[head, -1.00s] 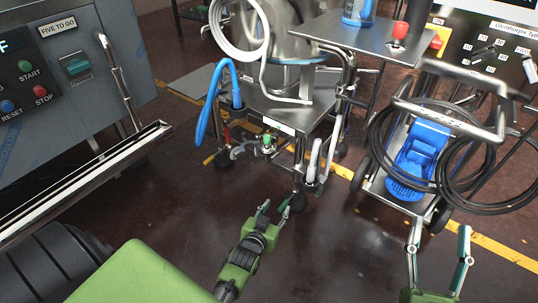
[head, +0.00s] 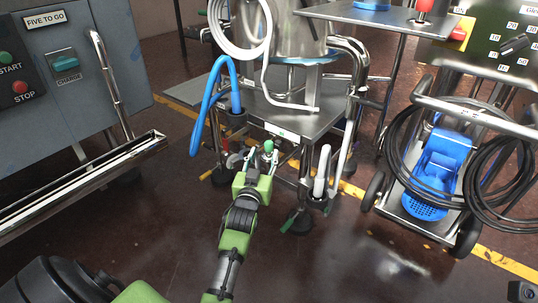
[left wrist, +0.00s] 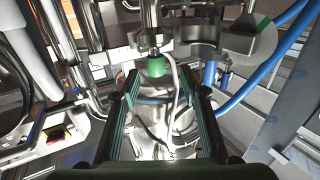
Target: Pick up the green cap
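The green cap (head: 268,146) is a small rounded piece among the metal pipe fittings under the front edge of the steel cart. In the left wrist view the green cap (left wrist: 156,67) sits below a metal stem. My left gripper (head: 262,158) is open and empty, with its fingers at the cap. In the left wrist view its fingertips (left wrist: 172,72) stand on either side of the cap, which is nearer the left-hand finger in that picture. I cannot tell whether either finger touches it. My right gripper is not in view.
The steel cart (head: 290,118) carries a tank, a white hose and a blue hose (head: 205,105). A grey control cabinet (head: 65,75) with a rail stands left. The floor in front is clear.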

